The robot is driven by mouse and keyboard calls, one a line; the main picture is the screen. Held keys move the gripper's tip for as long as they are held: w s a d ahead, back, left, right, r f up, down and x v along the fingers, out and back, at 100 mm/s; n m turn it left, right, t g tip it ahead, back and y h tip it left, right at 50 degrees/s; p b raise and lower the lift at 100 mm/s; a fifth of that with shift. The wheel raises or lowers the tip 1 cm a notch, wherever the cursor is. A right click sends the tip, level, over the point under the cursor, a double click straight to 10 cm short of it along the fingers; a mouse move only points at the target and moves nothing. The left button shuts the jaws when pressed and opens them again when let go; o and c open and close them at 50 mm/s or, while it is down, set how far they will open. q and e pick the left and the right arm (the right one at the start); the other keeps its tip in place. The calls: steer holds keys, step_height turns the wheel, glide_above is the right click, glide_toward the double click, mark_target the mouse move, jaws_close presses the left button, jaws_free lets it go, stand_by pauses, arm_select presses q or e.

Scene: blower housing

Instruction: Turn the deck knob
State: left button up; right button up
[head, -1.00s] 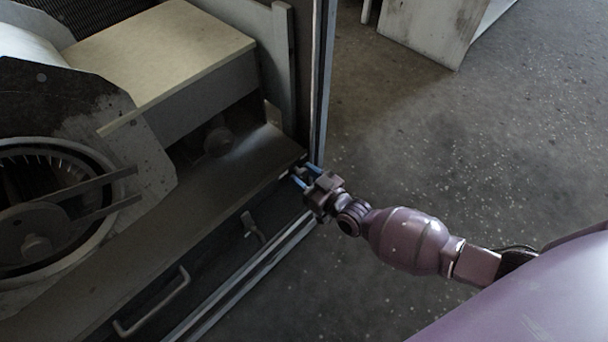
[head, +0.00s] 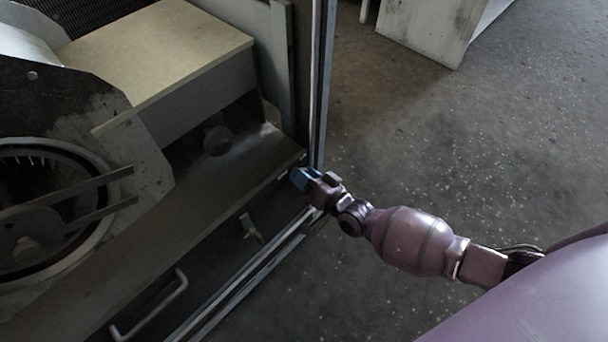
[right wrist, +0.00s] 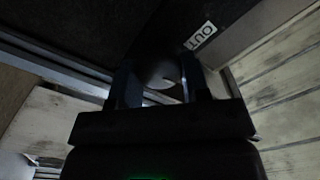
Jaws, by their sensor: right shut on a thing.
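My right gripper (head: 301,178) is at the front right corner of the housing's deck (head: 190,205), beside the upright post. Its blue fingers overlap in the head view and hide what is between them. In the right wrist view the gripper (right wrist: 157,72) is shut on a small, dark, rounded thing with a pale highlight, which I take to be the deck knob (right wrist: 161,77). It is dim, and I cannot read its angle. My left gripper is not in view.
A round dark fitting (head: 217,140) sits under the pale box (head: 165,50). A metal post (head: 318,90) rises right by the gripper. A small latch-like part (head: 250,228) and a bar handle (head: 150,308) are on the front.

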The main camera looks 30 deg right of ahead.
steer(key=shift+m, duration=0.3)
stand_by(0.4)
steer(key=o, duration=0.9)
steer(key=shift+o, duration=0.2)
steer(key=shift+s, duration=0.1)
steer(key=p+v, duration=0.2)
steer(key=v, duration=0.8)
steer(key=shift+s, duration=0.3)
steer(key=shift+d, duration=0.1)
